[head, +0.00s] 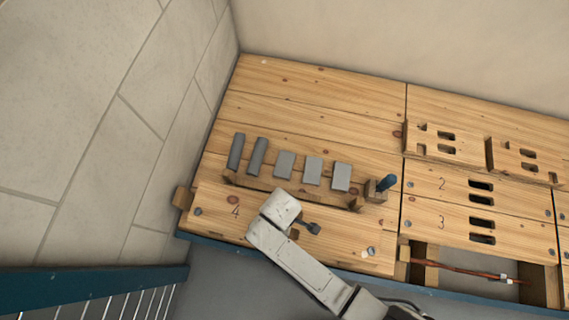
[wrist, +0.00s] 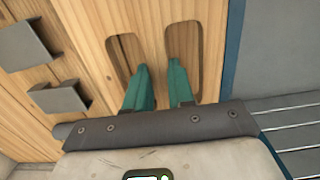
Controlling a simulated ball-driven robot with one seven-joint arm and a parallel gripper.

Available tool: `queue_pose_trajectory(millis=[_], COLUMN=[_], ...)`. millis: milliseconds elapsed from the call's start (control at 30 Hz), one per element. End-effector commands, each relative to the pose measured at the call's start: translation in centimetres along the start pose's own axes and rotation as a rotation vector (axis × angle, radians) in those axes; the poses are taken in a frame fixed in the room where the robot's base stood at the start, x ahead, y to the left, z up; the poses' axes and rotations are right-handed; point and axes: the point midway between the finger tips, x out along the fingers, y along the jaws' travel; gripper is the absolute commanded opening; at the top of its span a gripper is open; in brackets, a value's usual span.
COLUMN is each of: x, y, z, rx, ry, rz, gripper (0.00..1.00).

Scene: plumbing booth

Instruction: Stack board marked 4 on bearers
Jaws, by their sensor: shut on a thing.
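The board marked 4 (head: 222,222) is a long light-wood board with screws and dark knots, along the front left of the wooden deck in the head view. My gripper (head: 304,229) is over its middle and hides part of it. In the wrist view, the teal fingers (wrist: 160,88) of my gripper reach into the board's two slots and are shut on the strip between them. Wooden pieces, perhaps bearers, show at its left end (head: 183,197) and along its back edge (head: 290,192). I cannot tell whether the board rests on them or is held just above.
Several grey blocks (head: 284,164) stand in a row behind the board. Boards marked 2 (head: 455,184) and 3 (head: 455,224) lie beyond, above an open bay (head: 470,285) with a copper-coloured pipe. Walls close the back and left.

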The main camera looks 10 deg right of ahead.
Motion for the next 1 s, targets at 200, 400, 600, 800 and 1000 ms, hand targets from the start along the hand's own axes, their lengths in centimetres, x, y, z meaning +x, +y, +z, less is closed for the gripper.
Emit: queue_pose_trajectory(millis=[200,400,600,800,1000], x=[0.5,1.0,1.5,2.0,2.4], y=[0.1,0.1,0.1,0.1,0.1], z=[-0.1,-0.1,-0.2,-0.2,-0.2], rx=[0.000,0.000,0.000,0.001,0.000], ry=[0.002,0.002,0.002,0.002,0.002], rz=[0.002,0.002,0.002,0.002,0.002], gripper=[0.00,0.00,0.00,0.00,0.00])
